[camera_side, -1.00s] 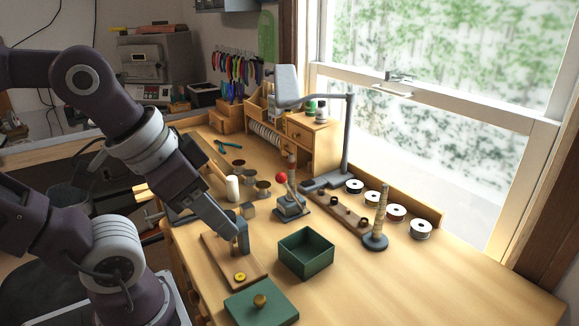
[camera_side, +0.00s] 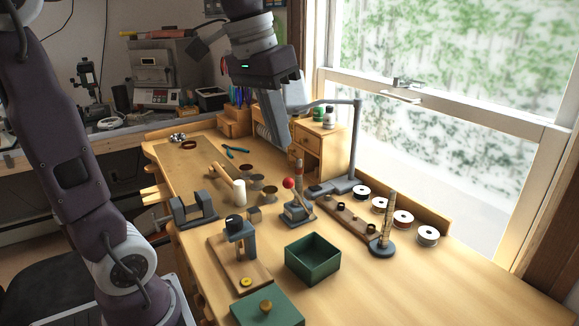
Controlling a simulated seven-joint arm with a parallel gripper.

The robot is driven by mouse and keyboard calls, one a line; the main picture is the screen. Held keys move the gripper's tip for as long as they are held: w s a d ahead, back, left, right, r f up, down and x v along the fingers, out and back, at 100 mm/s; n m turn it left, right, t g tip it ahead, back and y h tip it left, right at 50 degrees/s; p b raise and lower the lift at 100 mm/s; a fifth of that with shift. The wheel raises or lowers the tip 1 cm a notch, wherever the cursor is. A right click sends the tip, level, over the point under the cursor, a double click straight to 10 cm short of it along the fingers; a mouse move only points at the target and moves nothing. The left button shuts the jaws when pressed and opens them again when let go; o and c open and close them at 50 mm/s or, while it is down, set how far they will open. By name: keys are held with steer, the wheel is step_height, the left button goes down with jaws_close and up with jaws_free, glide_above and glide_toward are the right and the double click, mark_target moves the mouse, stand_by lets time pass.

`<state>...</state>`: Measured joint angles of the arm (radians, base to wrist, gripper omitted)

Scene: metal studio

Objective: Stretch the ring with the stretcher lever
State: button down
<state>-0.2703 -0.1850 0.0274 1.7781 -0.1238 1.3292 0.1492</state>
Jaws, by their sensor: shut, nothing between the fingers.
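The stretcher (camera_side: 297,214) stands mid-bench, with a dark grey base and a lever topped by a red ball (camera_side: 289,183). A slim banded post (camera_side: 299,170) rises at the stretcher. I cannot make out a ring on it at this size. My gripper (camera_side: 283,147) is shut and empty, its grey fingers pointing down. In the picture its tips are above and slightly left of the red ball, apart from it; their depth is hard to judge.
A small press (camera_side: 240,240) on a wooden board, an open green box (camera_side: 313,262) and a green lid (camera_side: 268,308) are in front. A tapered mandrel (camera_side: 385,225), spools (camera_side: 402,219) and a lamp stand (camera_side: 352,150) are at right. The front right bench is clear.

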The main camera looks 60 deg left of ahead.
steer(key=w+a+n+g+h, duration=0.1)
steer(key=w+a+g+h, duration=0.1)
steer(key=w+a, duration=1.05)
steer(key=s+d+f, duration=0.2)
steer(key=s+f, duration=0.2)
steer(key=f, duration=0.8)
steer(key=shift+d+f, duration=0.15)
steer(key=shift+f, duration=0.1)
